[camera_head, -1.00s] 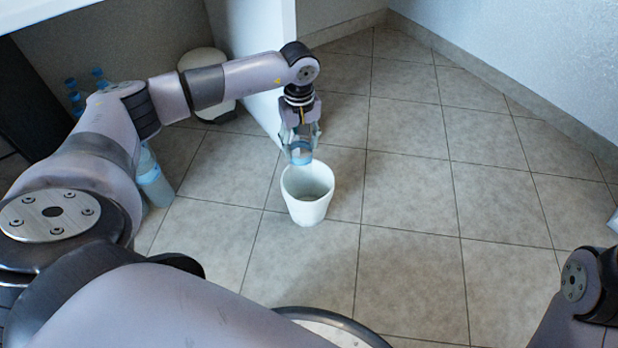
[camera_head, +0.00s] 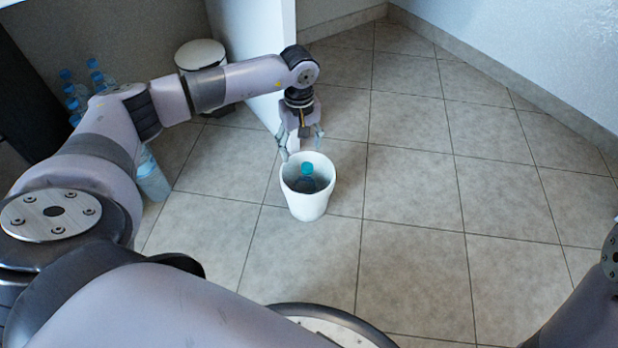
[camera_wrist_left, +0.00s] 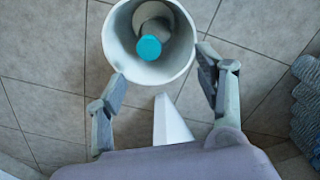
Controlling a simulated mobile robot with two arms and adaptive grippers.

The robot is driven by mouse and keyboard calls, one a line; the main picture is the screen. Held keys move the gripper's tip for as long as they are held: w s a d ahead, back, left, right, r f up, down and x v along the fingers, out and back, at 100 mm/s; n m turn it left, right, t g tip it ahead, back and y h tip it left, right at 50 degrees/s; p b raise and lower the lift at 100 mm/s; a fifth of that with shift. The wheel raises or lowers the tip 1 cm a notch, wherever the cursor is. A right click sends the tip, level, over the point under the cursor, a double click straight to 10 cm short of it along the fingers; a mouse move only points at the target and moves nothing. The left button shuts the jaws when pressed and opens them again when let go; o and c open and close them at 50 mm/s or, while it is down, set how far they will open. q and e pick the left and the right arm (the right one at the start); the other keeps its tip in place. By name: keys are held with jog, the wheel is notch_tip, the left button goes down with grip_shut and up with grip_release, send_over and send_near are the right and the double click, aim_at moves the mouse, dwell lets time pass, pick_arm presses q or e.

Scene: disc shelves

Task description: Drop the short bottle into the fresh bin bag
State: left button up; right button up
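The short bottle (camera_head: 308,181) stands inside a white bin (camera_head: 305,205) on the tiled floor, its teal cap up and below the rim. In the left wrist view its teal cap (camera_wrist_left: 149,47) shows inside the bin (camera_wrist_left: 178,68). I cannot tell whether a separate bag lines the bin. My left gripper (camera_head: 301,146) is open and empty, at the bin's far rim; its spread fingers (camera_wrist_left: 160,68) show at both sides in the wrist view. My right arm shows only at the right edge; its gripper is out of view.
A larger bottle (camera_head: 152,178) stands on the floor at the left, partly behind my left arm, with several blue bottles (camera_head: 72,92) farther back. A white lidded bin (camera_head: 200,54) stands beside a white panel (camera_head: 250,60). The floor at the right is clear.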

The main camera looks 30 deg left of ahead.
pick_arm(q)
jog(key=shift+o, duration=0.6)
jog(key=shift+r, duration=0.4)
notch_tip(320, 180, up, 11)
jog(key=shift+r, duration=0.1)
